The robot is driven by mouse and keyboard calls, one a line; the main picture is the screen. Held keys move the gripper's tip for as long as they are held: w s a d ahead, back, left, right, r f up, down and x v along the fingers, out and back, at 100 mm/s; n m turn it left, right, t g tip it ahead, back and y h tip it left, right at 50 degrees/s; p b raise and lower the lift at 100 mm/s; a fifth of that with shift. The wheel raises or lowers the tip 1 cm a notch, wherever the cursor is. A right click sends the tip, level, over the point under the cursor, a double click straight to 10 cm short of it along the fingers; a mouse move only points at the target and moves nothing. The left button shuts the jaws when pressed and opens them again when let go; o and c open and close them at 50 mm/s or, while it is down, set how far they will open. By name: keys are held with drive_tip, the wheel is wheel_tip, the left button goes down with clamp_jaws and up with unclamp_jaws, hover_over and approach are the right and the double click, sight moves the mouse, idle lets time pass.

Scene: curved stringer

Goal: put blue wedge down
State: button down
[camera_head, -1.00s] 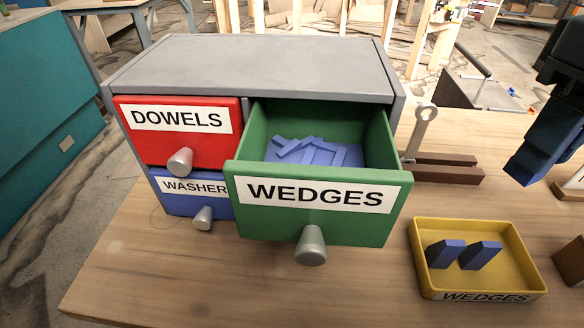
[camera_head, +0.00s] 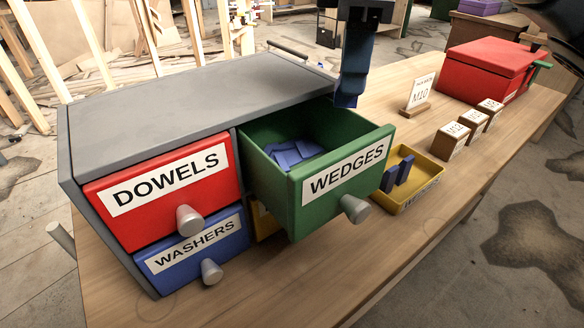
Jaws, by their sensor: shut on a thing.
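My gripper (camera_head: 353,82) points down at the top centre, beside the far right corner of the open green WEDGES drawer (camera_head: 345,181). It is shut on a blue wedge (camera_head: 346,101), whose lower end shows below the fingers; the rest is hard to make out. The wedge appears held up, but I cannot tell its height or whether it is over the drawer. Several blue wedges (camera_head: 291,153) lie inside the drawer. A yellow WEDGES tray (camera_head: 424,187) on the table, right of the drawer, holds two blue wedges (camera_head: 397,175).
The grey cabinet (camera_head: 180,100) has a shut red DOWELS drawer (camera_head: 160,190) and a blue WASHERS drawer (camera_head: 190,247). Further right are small labelled wooden blocks (camera_head: 450,141), an M10 sign (camera_head: 420,92) and a red box (camera_head: 490,68). Table front right is clear.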

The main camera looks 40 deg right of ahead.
drive_tip(key=shift+s+a+f, duration=0.15)
drive_tip(key=shift+a+f, duration=1.3)
drive_tip(key=shift+f, duration=0.1)
drive_tip(key=shift+s+a+f, duration=0.2)
drive_tip(key=shift+a+f, duration=1.2)
drive_tip(key=shift+f, duration=0.1)
drive_tip(key=shift+s+a+f, duration=0.15)
drive_tip(key=shift+a+f, duration=1.3)
drive_tip(key=shift+f, duration=0.1)
drive_tip(key=shift+f+b, duration=0.3)
drive_tip(key=shift+f, duration=0.35)
drive_tip(key=c, duration=0.9)
unclamp_jaws()
drive_tip(key=shift+o, duration=0.2)
drive_tip(key=shift+r, duration=0.1)
wheel_tip(320, 180, up, 13)
drive_tip(key=p, duration=0.1)
drive_tip(key=shift+p, duration=0.3)
drive_tip(key=shift+s, duration=0.15)
